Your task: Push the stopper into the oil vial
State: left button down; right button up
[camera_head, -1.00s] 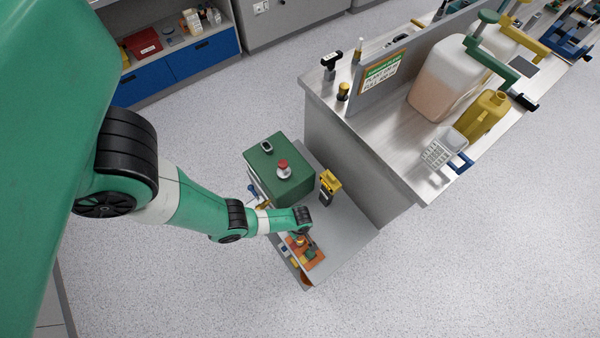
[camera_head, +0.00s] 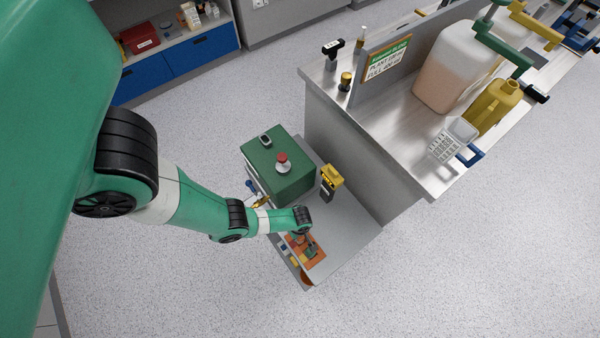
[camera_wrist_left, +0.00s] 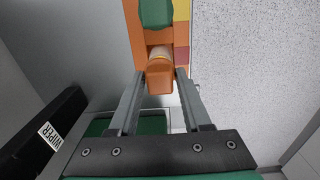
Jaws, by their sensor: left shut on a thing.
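In the left wrist view, the two fingers of my left gripper (camera_wrist_left: 166,76) are closed on an orange piece (camera_wrist_left: 160,77) that looks like the stopper. A pale tan ring (camera_wrist_left: 160,53), perhaps part of the oil vial, shows just beyond it; I cannot tell whether the two are seated together. An orange tray (camera_wrist_left: 138,35) lies around them, with a green piece (camera_wrist_left: 155,12) farther on. In the head view, my left gripper (camera_head: 303,236) is over the orange tray (camera_head: 318,262) on the cart; the stopper and vial are mostly hidden there. My right gripper is not seen.
The grey cart top (camera_head: 345,235) has clear room right of the tray. A green box with a red button (camera_head: 283,158) and a yellow-black device (camera_head: 330,178) stand behind. A steel bench (camera_head: 400,150) with jugs rises at the right.

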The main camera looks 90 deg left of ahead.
pick_arm(q)
jog(key=shift+f, duration=0.1)
dwell(0.6)
jog(key=shift+f+b, duration=0.3)
jog(key=shift+b, duration=0.1)
jog(key=shift+f+b, duration=0.65)
jog(key=shift+c, duration=1.4)
grip_release()
jog(key=shift+r, duration=0.1)
notch_tip(320, 180, up, 12)
jog(key=p, duration=1.1)
jog(key=shift+p, duration=0.35)
jog(key=shift+f, duration=0.2)
